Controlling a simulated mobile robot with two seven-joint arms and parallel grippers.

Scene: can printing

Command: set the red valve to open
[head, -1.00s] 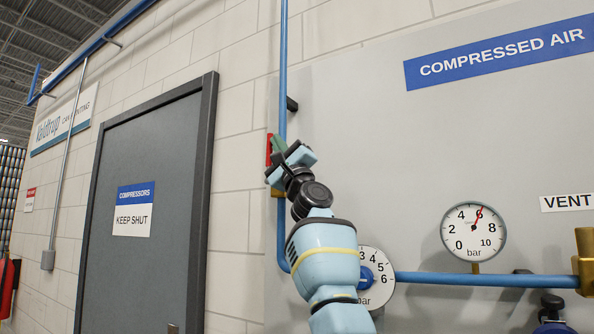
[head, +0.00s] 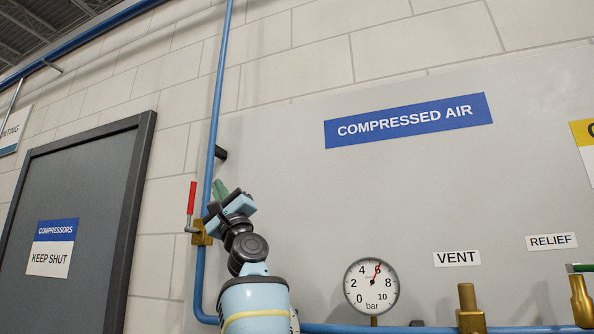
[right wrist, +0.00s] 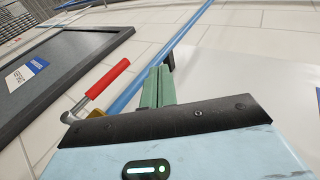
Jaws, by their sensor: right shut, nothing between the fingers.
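The red valve handle (head: 191,197) stands upright in the head view, roughly along the blue vertical pipe and just left of it. Its brass body (head: 202,233) sits on that pipe. My right gripper (head: 221,188), with green fingers, is shut and empty. It appears just right of the handle and pipe, apart from the handle. In the right wrist view the red handle (right wrist: 108,79) lies left of the shut green fingers (right wrist: 158,88), with a visible gap. The brass body is partly hidden there by my gripper. My left gripper is not in view.
The blue pipe (head: 216,110) runs up the wall and bends right at the bottom. A pressure gauge (head: 371,287) and brass fittings under the VENT sign (head: 457,258) stand to the right. A grey door (head: 90,220) is at left.

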